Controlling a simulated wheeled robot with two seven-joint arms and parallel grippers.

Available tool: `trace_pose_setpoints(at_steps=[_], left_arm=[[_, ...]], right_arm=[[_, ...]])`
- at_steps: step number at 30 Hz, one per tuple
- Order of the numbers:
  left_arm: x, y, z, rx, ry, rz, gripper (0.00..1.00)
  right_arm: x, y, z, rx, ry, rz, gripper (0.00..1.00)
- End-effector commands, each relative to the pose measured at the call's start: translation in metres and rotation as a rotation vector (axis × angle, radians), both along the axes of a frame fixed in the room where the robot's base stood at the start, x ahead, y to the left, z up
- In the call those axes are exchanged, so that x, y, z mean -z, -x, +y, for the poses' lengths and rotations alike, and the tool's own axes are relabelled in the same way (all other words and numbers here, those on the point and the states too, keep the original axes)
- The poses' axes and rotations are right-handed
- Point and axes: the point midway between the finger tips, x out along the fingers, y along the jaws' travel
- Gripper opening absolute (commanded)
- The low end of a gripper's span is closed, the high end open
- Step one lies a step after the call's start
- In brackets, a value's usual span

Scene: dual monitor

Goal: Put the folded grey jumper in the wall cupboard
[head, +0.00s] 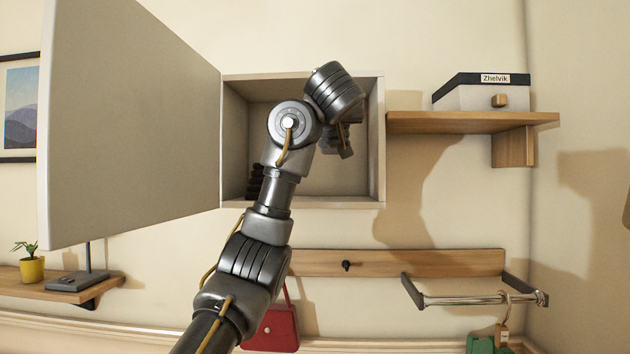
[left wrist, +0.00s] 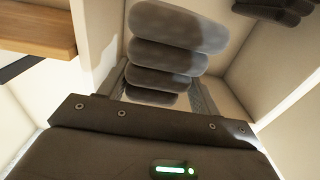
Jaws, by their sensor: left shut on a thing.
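The wall cupboard (head: 379,150) hangs open in the head view, its door (head: 130,130) swung out to the left. My left arm reaches up in front of it, and my left gripper (head: 342,143) is at the right part of the opening, partly hidden behind my wrist. In the left wrist view my left gripper (left wrist: 160,92) is shut on the folded grey jumper (left wrist: 172,56), which shows as several thick layers between the fingers. The jumper is hidden behind my arm in the head view. Whether it touches the cupboard floor I cannot tell. My right gripper is not in view.
A dark folded stack (head: 257,182) lies in the cupboard's lower left; dark folds also show in the left wrist view (left wrist: 275,10). A wooden shelf (head: 470,122) with a lidded box (head: 480,95) is to the right. Below are a hook rail (head: 400,264) and a red bag (head: 275,328).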

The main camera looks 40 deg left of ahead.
Motion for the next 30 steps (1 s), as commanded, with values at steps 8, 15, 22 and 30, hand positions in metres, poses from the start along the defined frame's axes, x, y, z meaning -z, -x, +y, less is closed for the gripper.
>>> trace_pose_setpoints(at_steps=[8, 15, 22, 30], left_arm=[[0.029, -0.047, 0.058, -0.006, -0.002, 0.006, 0.32], [0.068, -0.066, 0.077, -0.001, -0.002, 0.003, 0.32], [0.078, -0.071, 0.081, 0.000, -0.001, -0.001, 0.32], [0.103, -0.076, 0.088, -0.001, -0.003, 0.004, 0.32]], right_arm=[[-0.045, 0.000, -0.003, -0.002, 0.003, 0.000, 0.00], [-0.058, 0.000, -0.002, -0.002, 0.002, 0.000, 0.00], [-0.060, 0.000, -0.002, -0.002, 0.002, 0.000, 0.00], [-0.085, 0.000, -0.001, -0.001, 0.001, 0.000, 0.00]])
